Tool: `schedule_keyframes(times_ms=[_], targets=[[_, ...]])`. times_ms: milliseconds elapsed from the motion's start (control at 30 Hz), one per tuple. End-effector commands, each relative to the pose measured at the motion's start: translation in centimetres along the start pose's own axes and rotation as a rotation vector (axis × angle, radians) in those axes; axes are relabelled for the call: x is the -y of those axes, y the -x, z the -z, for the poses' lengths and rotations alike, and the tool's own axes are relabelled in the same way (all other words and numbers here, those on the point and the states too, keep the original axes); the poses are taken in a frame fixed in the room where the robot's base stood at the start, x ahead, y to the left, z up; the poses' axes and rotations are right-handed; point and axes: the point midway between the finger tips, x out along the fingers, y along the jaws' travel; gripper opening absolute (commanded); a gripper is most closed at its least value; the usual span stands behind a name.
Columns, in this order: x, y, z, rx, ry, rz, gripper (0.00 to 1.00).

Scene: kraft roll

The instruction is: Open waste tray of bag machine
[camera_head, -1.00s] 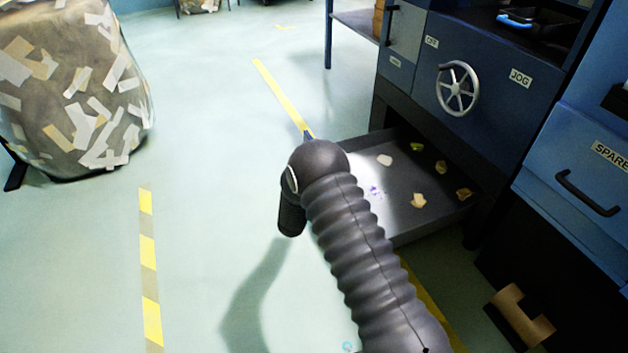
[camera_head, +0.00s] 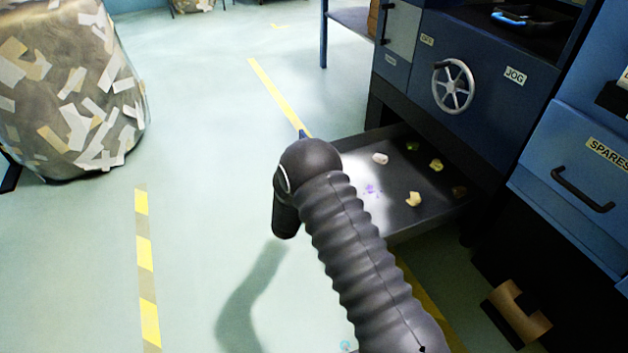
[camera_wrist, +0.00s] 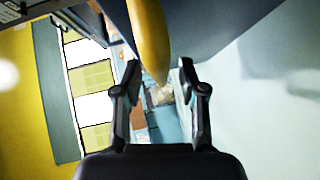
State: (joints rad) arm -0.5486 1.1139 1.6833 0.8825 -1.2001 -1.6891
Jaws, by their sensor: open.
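The waste tray (camera_head: 400,225) is a grey, shallow drawer low in the dark blue bag machine (camera_head: 480,55). It stands pulled out over the floor, with its inside and several paper scraps showing. My arm hides its left front part in the head view. My gripper (camera_wrist: 160,78) is open in the wrist view, its two dark fingers apart. A yellow bar (camera_wrist: 148,38) reaches down between the fingertips from the top; I cannot tell if it touches them. The gripper's fingers are hidden behind my arm in the head view.
A blue drawer unit labelled SPARES (camera_head: 580,150) stands close on the right. A handwheel (camera_head: 453,87) sticks out of the machine above the tray. A large scrap-covered bale (camera_head: 70,85) stands at left. The floor between is clear, with yellow striped tape (camera_head: 148,255).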

Motion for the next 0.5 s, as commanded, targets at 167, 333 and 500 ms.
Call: schedule_keyframes(times_ms=[167, 333, 500], targets=[[0.0, 3.4, 0.2, -0.004, 0.003, 0.002, 0.41], [0.0, 6.7, 0.2, -0.005, 0.002, 0.002, 0.41], [0.1, 9.3, 0.1, -0.003, 0.002, 0.002, 0.41]])
